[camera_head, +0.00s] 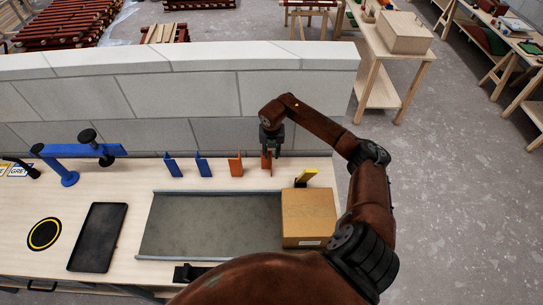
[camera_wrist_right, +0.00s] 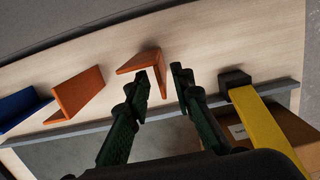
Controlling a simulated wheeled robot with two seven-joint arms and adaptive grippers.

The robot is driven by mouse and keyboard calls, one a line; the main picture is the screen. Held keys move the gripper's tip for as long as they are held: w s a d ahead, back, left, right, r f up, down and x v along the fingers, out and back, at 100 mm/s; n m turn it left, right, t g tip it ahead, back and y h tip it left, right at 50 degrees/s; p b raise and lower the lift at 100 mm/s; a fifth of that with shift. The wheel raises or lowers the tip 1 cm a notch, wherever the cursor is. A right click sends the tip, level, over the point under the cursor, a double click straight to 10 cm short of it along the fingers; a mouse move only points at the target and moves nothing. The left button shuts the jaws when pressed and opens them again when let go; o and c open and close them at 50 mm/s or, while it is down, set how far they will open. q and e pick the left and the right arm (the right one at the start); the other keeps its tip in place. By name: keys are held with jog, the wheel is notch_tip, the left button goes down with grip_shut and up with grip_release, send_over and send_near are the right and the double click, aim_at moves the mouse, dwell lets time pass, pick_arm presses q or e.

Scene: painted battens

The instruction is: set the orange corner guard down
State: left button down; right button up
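The orange corner guard (camera_wrist_right: 160,82) stands on the pale tabletop, one flange between the two fingertips of my right gripper (camera_wrist_right: 160,78). The fingers are apart, with a narrow gap visible on each side of that flange. In the head view my right gripper (camera_head: 269,148) is directly above this guard (camera_head: 266,162) and partly hides it. A second orange guard (camera_head: 236,166) stands just to its left; it also shows in the wrist view (camera_wrist_right: 77,94). My left gripper is not in view.
Two blue guards (camera_head: 203,166) (camera_head: 172,166) stand further left in the row. A cardboard box (camera_head: 308,222) with a yellow-and-black item (camera_head: 307,177) sits close on the right. A grey recessed panel (camera_head: 210,226) lies in front, a black tray (camera_head: 97,238) left. A block wall (camera_head: 180,95) runs behind.

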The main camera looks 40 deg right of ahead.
notch_tip(320, 180, up, 10)
jog(key=s+b, duration=0.1)
jog(key=b, duration=0.1)
jog(key=shift+a+r, duration=0.25)
jog(key=shift+a, duration=0.15)
jog(key=shift+f, duration=0.1)
